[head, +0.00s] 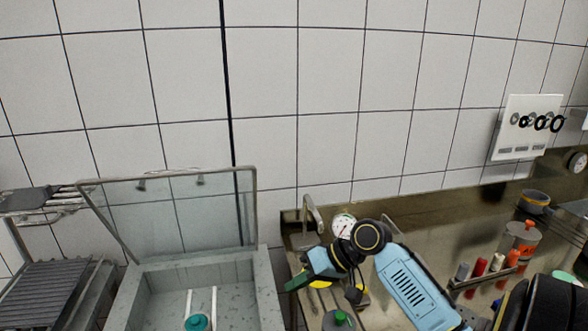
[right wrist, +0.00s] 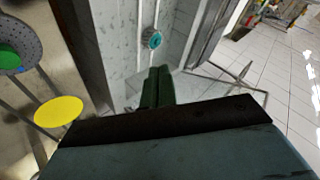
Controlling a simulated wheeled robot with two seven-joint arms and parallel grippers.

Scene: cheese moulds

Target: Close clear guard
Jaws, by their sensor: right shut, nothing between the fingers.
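The clear guard (head: 165,218) is a see-through panel in a thin grey frame. It stands raised, leaning up at the back of a grey speckled box (head: 268,295). The box's open top shows pale rails and a teal knob (head: 197,322) inside; the knob also shows in the right wrist view (right wrist: 153,40). My right gripper (head: 290,287) is beside the box's right wall, below and to the right of the guard and apart from it. Its green fingers (right wrist: 157,88) are shut and empty, pointing toward the box. My left gripper is not in view.
A metal counter (head: 440,220) at right holds a tap (head: 313,212), a dial gauge (head: 343,225) and a rack of bottles (head: 482,268). A grey ribbed rack (head: 45,290) stands left of the box. The tiled wall (head: 340,80) is behind.

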